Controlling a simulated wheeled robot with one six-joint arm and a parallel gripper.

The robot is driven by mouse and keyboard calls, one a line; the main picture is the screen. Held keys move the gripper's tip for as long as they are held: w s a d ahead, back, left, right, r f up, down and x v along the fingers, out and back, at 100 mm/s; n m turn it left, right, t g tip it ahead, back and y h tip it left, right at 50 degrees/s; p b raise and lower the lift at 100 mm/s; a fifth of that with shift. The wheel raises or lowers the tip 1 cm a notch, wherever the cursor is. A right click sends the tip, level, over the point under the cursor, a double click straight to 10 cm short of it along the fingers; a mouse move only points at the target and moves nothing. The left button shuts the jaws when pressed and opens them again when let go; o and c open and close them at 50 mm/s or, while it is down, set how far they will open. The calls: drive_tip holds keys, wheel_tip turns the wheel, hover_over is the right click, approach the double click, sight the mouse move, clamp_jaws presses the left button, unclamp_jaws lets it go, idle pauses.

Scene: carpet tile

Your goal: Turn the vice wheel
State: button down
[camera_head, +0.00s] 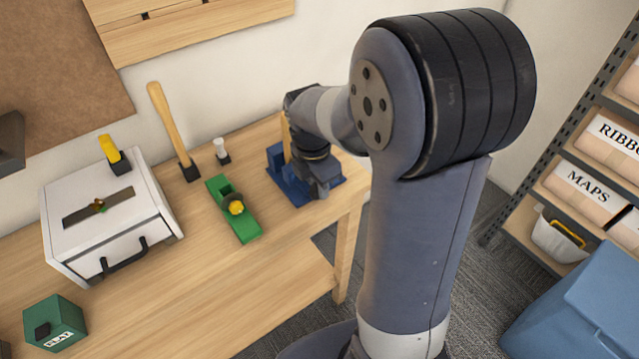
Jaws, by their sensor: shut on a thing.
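The blue vice (277,158) stands on the right end of the wooden workbench, on a blue base. A light wooden piece (285,130) stands upright at it, partly covered by my arm. My gripper (321,187) is at the front right of the vice, pointing down and shut on the vice wheel. The wheel itself is hidden behind my gripper and wrist, and the fingertips are hard to make out.
Left of the vice on the workbench (240,290) are a green tool with a yellow knob (236,208), a small white-topped peg (220,149), a wooden-handled tool (170,120), a white drawer box (110,215) and a green box (55,322). Shelves (560,215) and a blue bin (575,310) stand at right.

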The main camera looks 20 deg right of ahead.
drive_tip(key=h, duration=0.1)
drive_tip(key=t+h+b, duration=0.1)
drive_tip(key=h, duration=0.1)
drive_tip(key=shift+a+f, duration=0.1)
drive_tip(key=shift+a, duration=0.25)
drive_tip(key=shift+s+a+t+h+b, duration=0.1)
drive_tip(key=shift+t+h+b, duration=0.4)
drive_tip(key=shift+h, duration=1.2)
drive_tip(key=c, duration=1.3)
unclamp_jaws()
drive_tip(key=shift+c, duration=0.2)
drive_tip(key=p+v, duration=0.1)
drive_tip(key=v, duration=1)
drive_tip(key=shift+f, duration=0.15)
